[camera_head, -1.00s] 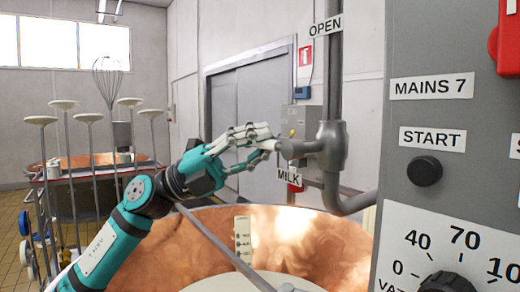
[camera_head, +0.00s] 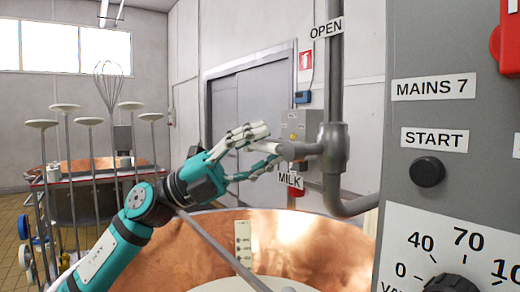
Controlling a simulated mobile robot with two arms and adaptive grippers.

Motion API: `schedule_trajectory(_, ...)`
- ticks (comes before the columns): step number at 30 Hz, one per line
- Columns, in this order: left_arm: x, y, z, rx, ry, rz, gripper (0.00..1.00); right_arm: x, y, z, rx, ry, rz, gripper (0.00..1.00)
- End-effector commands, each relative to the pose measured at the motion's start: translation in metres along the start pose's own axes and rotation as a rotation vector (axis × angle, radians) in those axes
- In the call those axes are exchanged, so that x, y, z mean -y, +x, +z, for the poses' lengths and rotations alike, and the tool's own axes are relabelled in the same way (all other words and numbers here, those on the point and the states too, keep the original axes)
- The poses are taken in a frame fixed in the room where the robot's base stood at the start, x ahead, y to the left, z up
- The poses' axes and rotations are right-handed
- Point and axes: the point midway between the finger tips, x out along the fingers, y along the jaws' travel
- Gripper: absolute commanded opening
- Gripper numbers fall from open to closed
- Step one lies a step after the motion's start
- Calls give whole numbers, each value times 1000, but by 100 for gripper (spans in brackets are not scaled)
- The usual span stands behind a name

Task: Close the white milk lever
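The pale milk lever (camera_head: 298,150) sticks out to the left from the grey pipe valve (camera_head: 334,147), roughly level. A MILK label (camera_head: 290,180) hangs below it, and an OPEN label (camera_head: 326,28) is higher on the pipe. My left gripper (camera_head: 272,146) is at the lever's free end, with its upper fingers above and its lower finger below that end. The fingers are spread apart. I cannot tell whether any of them touches the lever. My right gripper is not in view.
A grey control panel (camera_head: 428,130) with a START button (camera_head: 427,173) and a dial fills the right side. The copper vat (camera_head: 205,238) lies below the lever. Several tall tools (camera_head: 68,165) stand at the left.

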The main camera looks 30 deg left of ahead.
Motion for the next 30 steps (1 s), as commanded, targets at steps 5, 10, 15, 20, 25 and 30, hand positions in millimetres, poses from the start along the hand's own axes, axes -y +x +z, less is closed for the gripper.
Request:
schedule_trajectory(5, 0, -5, 1, 2, -3, -1, 39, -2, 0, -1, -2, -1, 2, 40)
schedule_trajectory(10, -1, -24, 1, 4, -4, 1, 39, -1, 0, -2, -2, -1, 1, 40)
schedule_trajectory(15, -1, -51, 1, 5, -5, 1, 39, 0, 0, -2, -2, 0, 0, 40)
schedule_trajectory(20, -2, -81, 1, 5, -4, 0, 39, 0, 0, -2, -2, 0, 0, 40)
schedule_trajectory(25, -1, -107, 1, 4, -3, -1, 39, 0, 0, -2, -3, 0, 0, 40)
schedule_trajectory(30, 0, -119, 0, 0, 0, 0, 39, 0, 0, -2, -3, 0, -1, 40)
